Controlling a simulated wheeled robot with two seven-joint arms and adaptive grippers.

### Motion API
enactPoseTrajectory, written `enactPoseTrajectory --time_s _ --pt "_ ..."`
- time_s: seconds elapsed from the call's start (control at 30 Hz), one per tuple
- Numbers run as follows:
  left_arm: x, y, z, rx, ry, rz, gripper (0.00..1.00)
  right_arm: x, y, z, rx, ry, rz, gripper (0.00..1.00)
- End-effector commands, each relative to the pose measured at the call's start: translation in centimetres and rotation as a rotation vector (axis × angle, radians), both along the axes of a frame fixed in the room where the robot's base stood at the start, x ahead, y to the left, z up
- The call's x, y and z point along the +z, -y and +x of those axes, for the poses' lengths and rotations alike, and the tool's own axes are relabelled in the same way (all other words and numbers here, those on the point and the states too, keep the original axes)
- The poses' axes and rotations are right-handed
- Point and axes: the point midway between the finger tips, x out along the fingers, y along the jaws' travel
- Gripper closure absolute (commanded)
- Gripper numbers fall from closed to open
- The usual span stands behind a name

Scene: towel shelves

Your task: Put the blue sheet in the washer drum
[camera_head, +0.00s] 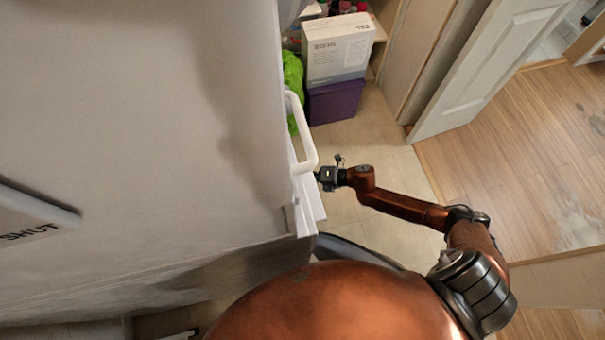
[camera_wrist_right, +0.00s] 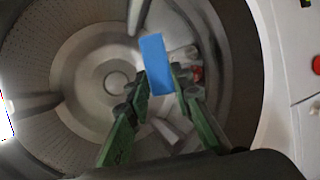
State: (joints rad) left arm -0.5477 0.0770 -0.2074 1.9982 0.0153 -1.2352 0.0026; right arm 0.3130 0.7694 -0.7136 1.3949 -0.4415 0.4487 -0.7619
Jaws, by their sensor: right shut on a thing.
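The blue sheet (camera_wrist_right: 153,54) shows in the right wrist view as a small, flat, folded-looking blue piece between the green fingers of my right gripper (camera_wrist_right: 160,80). The gripper is shut on it. Both are in front of the washer drum (camera_wrist_right: 50,70), whose round, perforated grey wall surrounds them in the picture. I cannot tell how deep in the drum the sheet is. In the head view my right arm reaches left to the white front (camera_head: 306,205), and its fingers and the sheet are hidden there. My left gripper is in neither view.
A large pale surface (camera_head: 130,120) fills the left of the head view, with a white handle (camera_head: 308,140) at its edge. A white box (camera_head: 338,50) stands on a purple box (camera_head: 335,102) beside a green item (camera_head: 292,75). A white door (camera_head: 485,65) stands open at the right.

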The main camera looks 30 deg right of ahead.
Motion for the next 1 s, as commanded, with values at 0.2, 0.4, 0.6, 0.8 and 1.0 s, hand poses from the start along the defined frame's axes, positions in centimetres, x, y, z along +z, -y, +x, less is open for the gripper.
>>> enactPoseTrajectory --time_s 0.2,0.4,0.6,0.8,1.0 --pt "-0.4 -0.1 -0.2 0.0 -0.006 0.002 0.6 0.1 -2.6 0.5 0.0 0.001 0.002 0.87" --pt "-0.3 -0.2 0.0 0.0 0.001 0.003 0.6 0.1 -4.8 1.0 -0.001 0.001 0.002 0.87" --pt "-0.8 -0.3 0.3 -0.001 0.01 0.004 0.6 0.1 -7.0 1.5 0.0 0.001 0.002 0.87" --pt "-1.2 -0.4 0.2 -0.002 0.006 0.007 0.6 0.1 -9.3 1.9 0.0 0.001 0.002 0.87" --pt "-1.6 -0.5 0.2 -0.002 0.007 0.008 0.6 0.1 -11.5 2.4 -0.001 0.0 0.001 0.87"
